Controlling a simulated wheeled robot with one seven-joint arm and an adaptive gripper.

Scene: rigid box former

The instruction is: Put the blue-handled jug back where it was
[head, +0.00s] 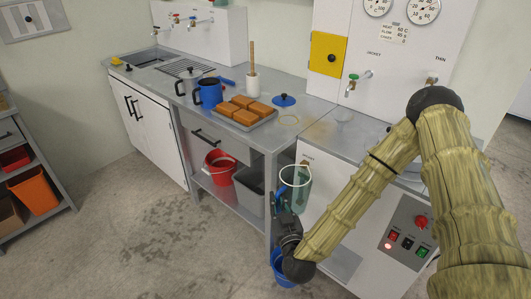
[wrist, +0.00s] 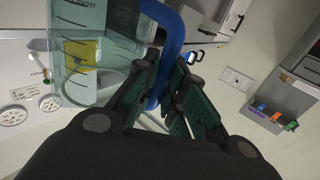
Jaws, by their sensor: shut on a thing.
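The blue-handled jug is a clear, graduated vessel (head: 297,176) held upright in front of the bench, beside the white machine cabinet. In the wrist view its clear body (wrist: 105,75) fills the upper left, and its blue handle (wrist: 172,35) passes between my fingers. My gripper (head: 282,206) is shut on that handle; the fingers also show in the wrist view (wrist: 160,95). The jug is clear of the worktop. I see no liquid in it. A pale yellowish ring (head: 289,121) marks the grey worktop (head: 312,108) near its right part.
A tray of brown blocks (head: 247,112), a blue lid (head: 284,100), a blue pot (head: 208,93) and a white crock (head: 252,84) stand on the worktop. A red bucket (head: 219,168) and grey bin (head: 249,190) sit below. A blue bucket (head: 284,268) is on the floor beneath my gripper.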

